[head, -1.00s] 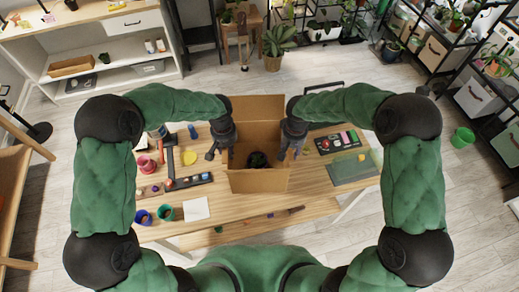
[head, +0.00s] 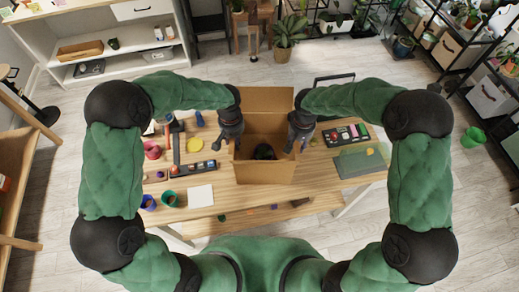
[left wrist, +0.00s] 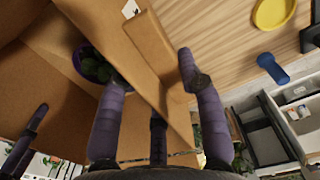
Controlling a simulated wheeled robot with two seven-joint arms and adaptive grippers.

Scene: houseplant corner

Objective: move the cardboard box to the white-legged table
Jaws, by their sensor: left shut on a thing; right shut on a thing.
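The open cardboard box (head: 264,174) shows over the middle of the wooden tabletop of the white-legged table (head: 320,185). I cannot tell whether its bottom touches the top. A purple pot with a dark green plant (left wrist: 95,66) is inside the box; it shows dark in the head view (head: 264,152). My left gripper (head: 233,145) is shut on the box's left wall, and the left wrist view shows its fingers (left wrist: 150,68) on both sides of that wall. My right gripper (head: 297,143) is shut on the right wall; its fingertips are partly hidden.
Left of the box are a red pot (head: 152,150), a teal pot (head: 168,197), a yellow dish (head: 195,144) and a white sheet (head: 200,196). Right are a dark tray (head: 345,135) and a green mat (head: 358,164). A green bucket (head: 473,137) stands on the floor at right.

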